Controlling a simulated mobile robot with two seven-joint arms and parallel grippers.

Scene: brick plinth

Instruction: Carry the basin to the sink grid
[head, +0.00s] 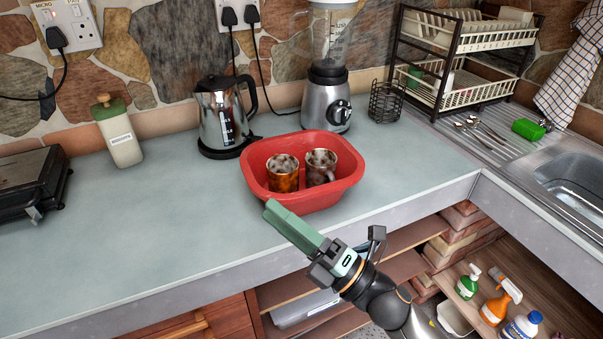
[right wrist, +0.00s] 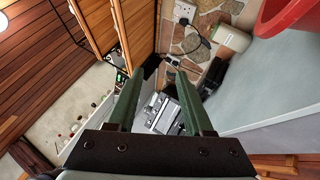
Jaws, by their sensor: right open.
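The red basin (head: 253,184) stands on the grey counter near its front edge and holds two mottled mugs, a rusty-orange one (head: 284,178) and a brown one (head: 321,170). My right gripper (head: 270,207) is just in front of the basin's near left side, its green fingers pointing up and left; whether it touches the basin is unclear. In the right wrist view its fingers (right wrist: 158,88) are apart with nothing between them, and part of the basin (right wrist: 287,14) shows at the upper right. The metal sink (head: 575,185) is at the right; I cannot make out a grid in it. My left gripper is out of view.
A kettle (head: 223,118) and a blender (head: 327,98) stand behind the basin. A wire holder (head: 386,101) and a dish rack (head: 466,40) are at the back right. Cutlery (head: 480,130) and a green sponge (head: 528,129) lie by the sink.

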